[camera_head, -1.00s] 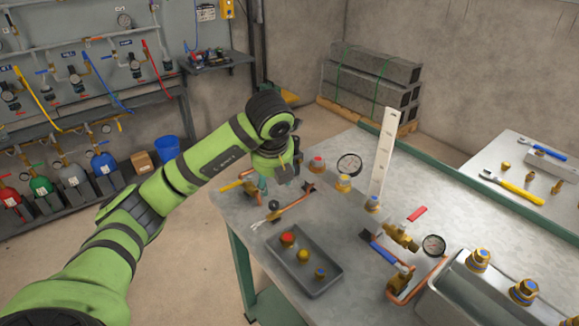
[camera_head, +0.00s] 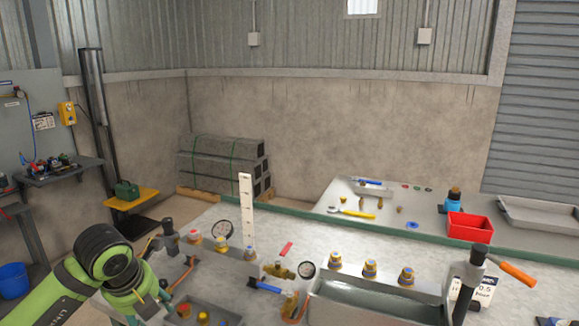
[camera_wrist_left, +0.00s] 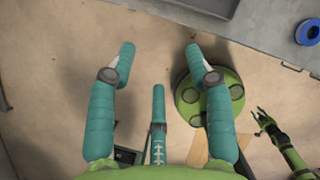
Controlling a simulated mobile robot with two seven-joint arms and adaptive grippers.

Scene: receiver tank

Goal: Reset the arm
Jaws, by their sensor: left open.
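My left arm (camera_head: 104,256) comes in at the lower left of the head view, bent at the wrist beside the near left end of the workbench. Its fingertips are not clear there. In the left wrist view my left gripper (camera_wrist_left: 160,62) has its teal fingers spread well apart, with nothing between them, above bare floor. My right gripper is not seen in the head view.
The workbench (camera_head: 330,245) carries a hammer-like tool (camera_head: 180,276), a white upright strip (camera_head: 246,205), gauges, brass fittings and a grey tray (camera_head: 375,300). Behind it are a second table with a red bin (camera_head: 469,228) and stacked blocks (camera_head: 222,165). A blue bucket (camera_head: 13,282) stands left.

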